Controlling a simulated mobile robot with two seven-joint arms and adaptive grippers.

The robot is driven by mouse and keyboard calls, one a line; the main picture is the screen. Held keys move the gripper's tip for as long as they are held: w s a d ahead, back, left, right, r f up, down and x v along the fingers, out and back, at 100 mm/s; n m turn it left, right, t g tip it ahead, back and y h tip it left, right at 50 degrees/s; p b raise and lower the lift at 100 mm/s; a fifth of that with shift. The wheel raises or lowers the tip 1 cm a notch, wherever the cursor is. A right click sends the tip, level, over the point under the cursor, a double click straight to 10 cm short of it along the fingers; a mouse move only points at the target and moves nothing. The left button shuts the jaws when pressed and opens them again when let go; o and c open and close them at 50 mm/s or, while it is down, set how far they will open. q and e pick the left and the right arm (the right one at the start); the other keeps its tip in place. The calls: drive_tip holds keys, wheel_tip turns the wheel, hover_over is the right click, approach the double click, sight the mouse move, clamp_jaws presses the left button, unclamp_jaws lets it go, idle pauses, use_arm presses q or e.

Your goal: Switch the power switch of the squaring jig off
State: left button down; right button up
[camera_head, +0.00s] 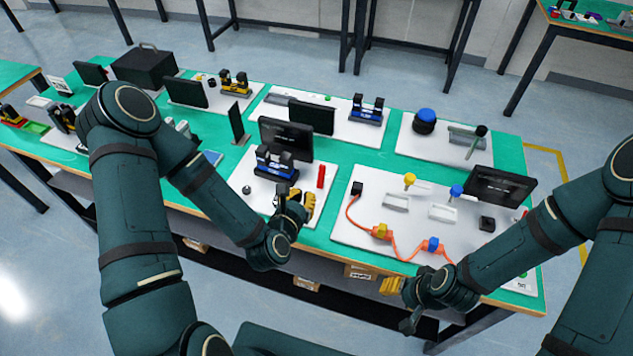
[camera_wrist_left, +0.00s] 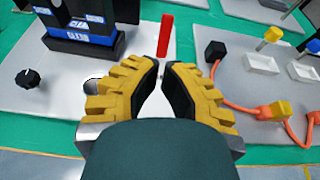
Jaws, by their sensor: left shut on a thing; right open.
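The squaring jig, a black and blue device (camera_head: 275,165), stands on a white board in front of a dark screen. Its lower part shows at the upper left of the left wrist view (camera_wrist_left: 85,35). My left gripper (camera_head: 296,203) is low over the front right of this board. In the left wrist view its yellow-padded fingers (camera_wrist_left: 162,68) come together at the tips around a small part, apparently the power switch, mostly hidden between them. The switch's position cannot be made out. My right gripper (camera_head: 402,298) is open and empty at the table's front edge.
A black knob (camera_wrist_left: 28,78) is left of my left gripper, and a red bar (camera_wrist_left: 166,35) stands just beyond it. The board to the right holds an orange cable (camera_head: 365,226), white trays and a screen (camera_head: 500,186). More stations fill the table behind.

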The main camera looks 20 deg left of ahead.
use_arm(q)
drive_tip(key=shift+b+x, duration=1.15)
drive_tip(key=shift+b, duration=2.1)
hover_over(316, 187)
drive_tip(key=s, duration=0.1)
wheel_tip(316, 187, down, 3)
drive_tip(key=shift+s+r+b, duration=0.1)
drive_tip(key=shift+r+b, duration=0.05)
drive_tip(key=shift+b, duration=0.2)
drive_tip(key=shift+w, duration=0.55)
drive_tip(key=shift+w+g+p, duration=0.7)
drive_tip(key=shift+g+p, duration=0.1)
drive_tip(key=shift+p, duration=0.4)
drive_tip(key=shift+w+f+g, duration=0.1)
drive_tip(key=shift+f+g, duration=0.1)
drive_tip(key=shift+g, duration=0.2)
